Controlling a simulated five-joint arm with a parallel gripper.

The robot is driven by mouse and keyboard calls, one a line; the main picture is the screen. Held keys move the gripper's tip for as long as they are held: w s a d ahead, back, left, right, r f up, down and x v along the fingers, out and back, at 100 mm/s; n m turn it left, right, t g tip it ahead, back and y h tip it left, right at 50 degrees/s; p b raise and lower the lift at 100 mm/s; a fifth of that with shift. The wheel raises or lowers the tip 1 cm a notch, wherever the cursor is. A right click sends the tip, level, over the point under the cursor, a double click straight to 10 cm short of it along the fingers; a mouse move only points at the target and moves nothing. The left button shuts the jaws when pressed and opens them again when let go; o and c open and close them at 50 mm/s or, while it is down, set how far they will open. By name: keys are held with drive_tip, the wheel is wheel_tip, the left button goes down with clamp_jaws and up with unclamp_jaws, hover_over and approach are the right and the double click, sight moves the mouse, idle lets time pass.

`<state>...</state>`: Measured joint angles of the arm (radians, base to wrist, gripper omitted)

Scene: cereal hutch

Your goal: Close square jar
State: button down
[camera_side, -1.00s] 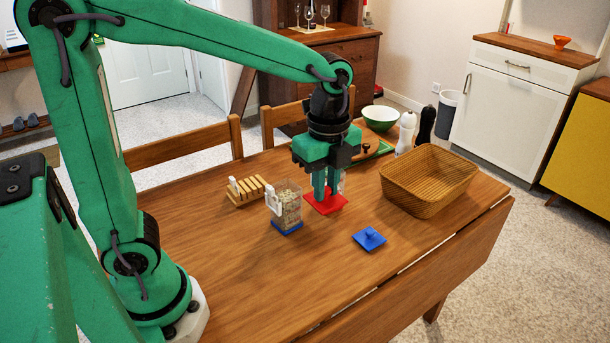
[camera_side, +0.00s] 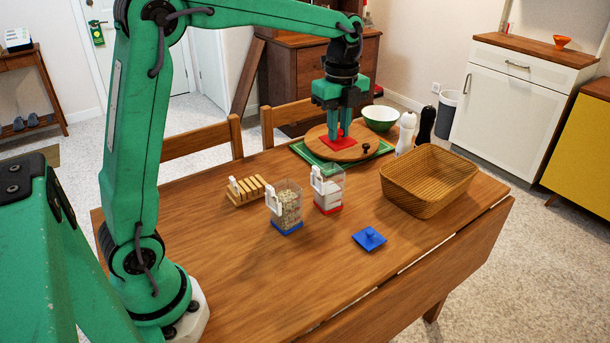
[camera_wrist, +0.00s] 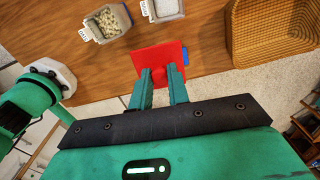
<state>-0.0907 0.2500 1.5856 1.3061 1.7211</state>
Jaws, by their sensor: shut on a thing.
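My gripper (camera_side: 338,137) is shut on the red lid (camera_side: 337,144) and holds it in the air; in the wrist view the lid (camera_wrist: 150,58) sits at the fingertips (camera_wrist: 160,76). The red-based clear square jar (camera_side: 328,190) stands on the table with white contents and a white handle; its top is open in the wrist view (camera_wrist: 162,10). The blue-based square jar (camera_side: 287,207) stands to its left with pale grains, also open in the wrist view (camera_wrist: 106,24). The blue lid (camera_side: 369,238) lies on the table, partly hidden behind the red lid in the wrist view.
A woven basket (camera_side: 428,181) stands at the right. A green tray (camera_side: 303,153) with a round wooden board is at the back, near a green bowl (camera_side: 380,117) and white (camera_side: 405,133) and black mills (camera_side: 425,124). A slotted wooden rack (camera_side: 248,191) is at the left. The front table is clear.

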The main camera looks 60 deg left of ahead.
drive_tip(key=w+a+f, duration=0.3)
drive_tip(key=a+f, duration=0.2)
drive_tip(key=a, duration=0.1)
drive_tip(key=shift+w+f, duration=0.15)
drive_tip(key=shift+f, duration=0.2)
drive_tip(key=shift+a+f, duration=0.1)
drive_tip(key=shift+f, duration=0.05)
idle(0.3)
drive_tip(key=shift+f, duration=2.55)
drive_tip(key=shift+f, duration=0.45)
idle(1.3)
drive_tip(key=c, duration=0.9)
unclamp_jaws()
drive_tip(key=shift+c, duration=0.2)
